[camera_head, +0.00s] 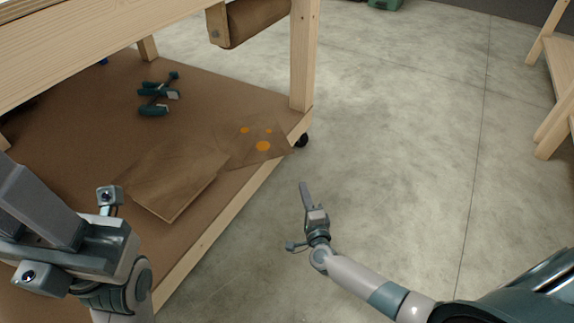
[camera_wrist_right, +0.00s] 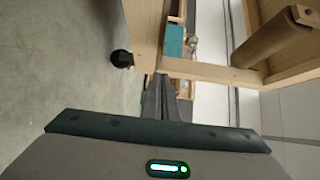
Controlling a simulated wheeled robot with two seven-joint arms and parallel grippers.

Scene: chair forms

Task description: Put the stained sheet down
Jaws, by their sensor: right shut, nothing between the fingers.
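The stained sheet (camera_head: 244,151), brown with three orange spots, lies on the brown lower shelf (camera_head: 75,110) of the wooden bench. It is near the shelf's right edge, and one corner appears to reach over the edge. My right gripper (camera_head: 304,185) is shut and empty, over the floor to the right of the shelf and apart from the sheet. Its fingers also show in the right wrist view (camera_wrist_right: 160,95). My left gripper (camera_head: 30,200) is large at the lower left, over the shelf; its finger gap is not clear.
A flat brown board (camera_head: 175,180) lies beside the sheet. Teal-handled tools (camera_head: 157,95) lie farther back. A bench leg (camera_head: 303,60) and a black caster (camera_head: 302,140) stand near the sheet. Another wooden bench (camera_head: 560,90) is at the far right. The floor between is clear.

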